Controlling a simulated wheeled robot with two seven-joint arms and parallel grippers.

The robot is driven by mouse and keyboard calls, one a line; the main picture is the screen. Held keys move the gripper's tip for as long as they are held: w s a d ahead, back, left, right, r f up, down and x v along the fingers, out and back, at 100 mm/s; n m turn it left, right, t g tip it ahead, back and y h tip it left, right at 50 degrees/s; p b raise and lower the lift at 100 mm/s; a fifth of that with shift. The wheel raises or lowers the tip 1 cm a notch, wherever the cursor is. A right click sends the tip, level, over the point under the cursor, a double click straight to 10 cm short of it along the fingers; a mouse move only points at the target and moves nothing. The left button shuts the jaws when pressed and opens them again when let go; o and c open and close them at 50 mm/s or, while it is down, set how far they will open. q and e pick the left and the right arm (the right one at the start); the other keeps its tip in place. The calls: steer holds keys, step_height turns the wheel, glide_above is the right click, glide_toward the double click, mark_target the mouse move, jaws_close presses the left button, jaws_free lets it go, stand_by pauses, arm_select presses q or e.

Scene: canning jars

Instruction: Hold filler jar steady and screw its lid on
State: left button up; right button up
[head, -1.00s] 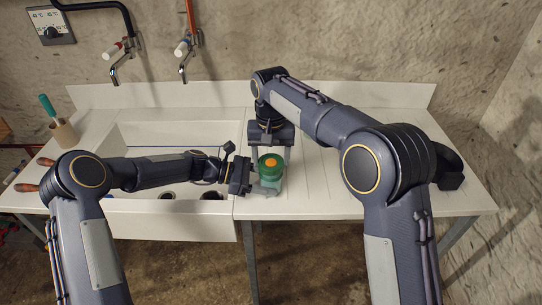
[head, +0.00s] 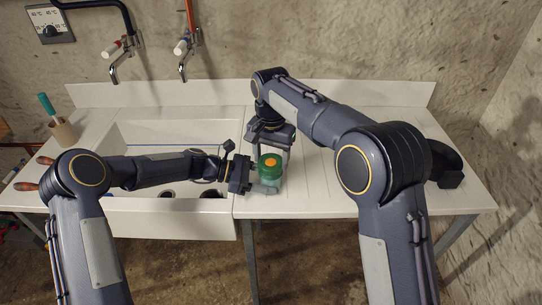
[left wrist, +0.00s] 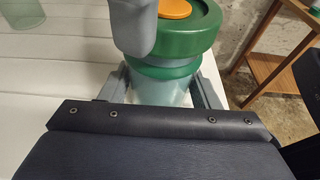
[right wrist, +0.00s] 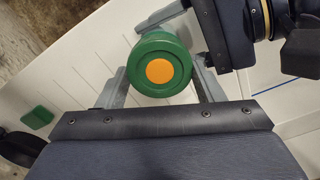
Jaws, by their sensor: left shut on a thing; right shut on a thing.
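The filler jar (head: 269,181) is a pale, see-through jar standing upright on the white worktop, just right of the sink. Its green lid (head: 270,161) with an orange centre sits on the mouth; it also shows in the right wrist view (right wrist: 160,40) and the left wrist view (left wrist: 205,40). My left gripper (head: 262,187) comes from the left and is shut on the jar body below the lid. My right gripper (right wrist: 162,76) reaches down from above and is shut on the lid, one finger on each side. How far the lid is threaded cannot be told.
The sink (head: 150,203) lies to the left, with taps behind. A brown pot (head: 64,132) holding a green-handled tool stands at the far left. A green square item (right wrist: 37,117) shows in the right wrist view. The ribbed worktop right of the jar is mostly clear.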

steer(key=m, duration=0.4)
steer(key=shift+r, duration=0.1)
steer(key=shift+m, duration=0.3)
steer(key=m, duration=0.3)
steer(key=shift+m, duration=0.8)
steer(key=shift+s, duration=0.1)
steer(key=m, duration=0.2)
steer(key=shift+m, duration=1.3)
